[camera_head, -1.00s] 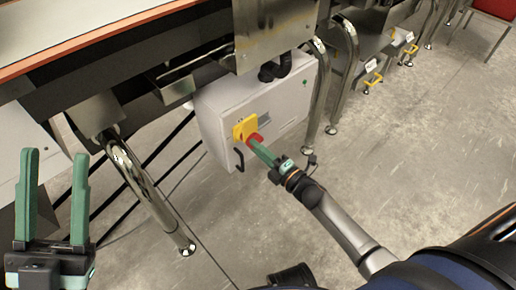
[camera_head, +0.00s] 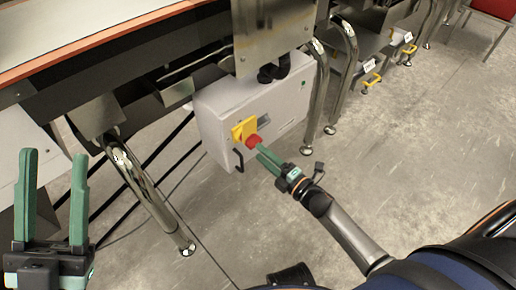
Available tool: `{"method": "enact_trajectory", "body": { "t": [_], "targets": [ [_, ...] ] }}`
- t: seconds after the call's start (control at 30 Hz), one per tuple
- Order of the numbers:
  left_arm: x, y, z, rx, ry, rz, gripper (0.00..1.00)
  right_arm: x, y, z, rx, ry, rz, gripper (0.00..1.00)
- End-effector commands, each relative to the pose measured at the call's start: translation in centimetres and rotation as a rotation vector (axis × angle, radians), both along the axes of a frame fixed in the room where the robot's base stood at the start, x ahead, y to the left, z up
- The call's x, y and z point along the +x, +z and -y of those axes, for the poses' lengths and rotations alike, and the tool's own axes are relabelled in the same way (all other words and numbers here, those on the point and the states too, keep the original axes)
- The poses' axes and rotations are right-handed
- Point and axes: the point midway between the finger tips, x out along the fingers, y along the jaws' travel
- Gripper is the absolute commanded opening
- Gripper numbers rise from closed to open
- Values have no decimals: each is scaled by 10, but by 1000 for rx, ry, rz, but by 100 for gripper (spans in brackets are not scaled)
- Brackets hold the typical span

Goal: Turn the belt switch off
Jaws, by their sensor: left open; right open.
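The belt switch is a red rotary knob (camera_head: 253,141) on a yellow plate (camera_head: 238,131), on the front of a pale grey control box (camera_head: 212,125) under the conveyor. My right gripper (camera_head: 261,152) is open, with its green fingers pointing at the knob. Its fingertips are close to the knob's lower right side; I cannot tell whether they touch it. The knob's exact angle is too small to read. My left gripper (camera_head: 53,158) is open and empty at the lower left, its fingers pointing up, well away from the box.
The conveyor frame (camera_head: 150,60) with an orange-edged top runs above the box. Shiny metal legs (camera_head: 150,190) stand left and right of it. Dark cables (camera_head: 275,72) enter the box's top. Yellow handles (camera_head: 372,80) show at the upper right. Concrete floor is clear in front.

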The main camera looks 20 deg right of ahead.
Motion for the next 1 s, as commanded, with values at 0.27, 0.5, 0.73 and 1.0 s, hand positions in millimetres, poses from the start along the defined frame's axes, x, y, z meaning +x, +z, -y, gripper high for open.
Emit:
{"method": "enact_trajectory", "body": {
  "t": [0.27,0.5,0.73,1.0],
  "targets": [
    [-1,21,-2,-10,-1,6,50,-60,2,22,-2,-1,-3,50],
    [-2,27,-3,0,6,20,50,-87,1,31,-1,0,0,50],
    [-1,28,-4,-8,13,22,50,-91,0,33,-2,0,1,50],
    [-1,28,-4,-11,15,20,50,-90,0,33,-2,0,1,50]
  ]
}}
